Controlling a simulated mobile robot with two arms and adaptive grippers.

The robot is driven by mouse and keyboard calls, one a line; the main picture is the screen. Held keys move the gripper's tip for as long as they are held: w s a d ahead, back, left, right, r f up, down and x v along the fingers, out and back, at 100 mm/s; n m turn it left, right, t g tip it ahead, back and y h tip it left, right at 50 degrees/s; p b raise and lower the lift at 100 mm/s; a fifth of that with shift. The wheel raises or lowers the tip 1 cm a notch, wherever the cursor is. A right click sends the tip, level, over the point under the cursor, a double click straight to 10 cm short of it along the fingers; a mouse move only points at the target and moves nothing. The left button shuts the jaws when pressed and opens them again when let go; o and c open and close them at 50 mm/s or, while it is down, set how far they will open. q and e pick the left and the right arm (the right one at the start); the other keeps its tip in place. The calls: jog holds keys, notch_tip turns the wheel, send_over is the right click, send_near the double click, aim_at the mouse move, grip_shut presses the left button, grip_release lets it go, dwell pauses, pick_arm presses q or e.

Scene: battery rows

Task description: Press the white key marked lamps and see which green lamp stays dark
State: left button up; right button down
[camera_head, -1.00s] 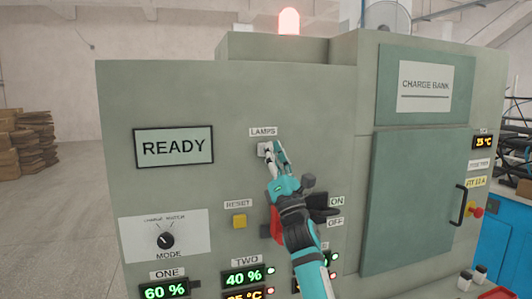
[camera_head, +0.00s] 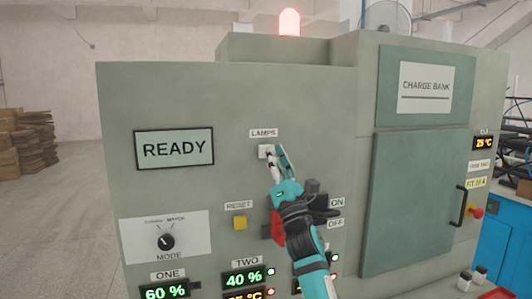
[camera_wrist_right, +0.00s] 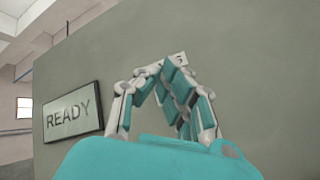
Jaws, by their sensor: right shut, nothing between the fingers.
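The white key (camera_head: 264,151) sits under the LAMPS label (camera_head: 264,133) on the grey-green cabinet front. My right gripper (camera_head: 276,152) is shut and empty, with its fingertips at the right edge of the key. I cannot tell whether they touch it. In the right wrist view the fingers (camera_wrist_right: 165,66) meet in front of the panel and hide most of what lies behind them. Small lamps (camera_head: 271,271) show beside the TWO display (camera_head: 243,277); one looks pale green and one red. Others are partly hidden by my arm. My left gripper is out of view.
A yellow RESET key (camera_head: 239,222), a red switch part (camera_head: 277,228) by ON and OFF, and a MODE knob (camera_head: 166,241) are below. The READY screen (camera_head: 174,150) is at left. A red beacon (camera_head: 289,22) glows on top. The cabinet door handle (camera_head: 459,205) sticks out at right.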

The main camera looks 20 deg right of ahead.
jog(key=s+p, duration=0.1)
jog(key=s, duration=0.4)
jog(key=shift+d+p, duration=0.1)
jog(key=shift+p, duration=0.3)
dwell(0.6)
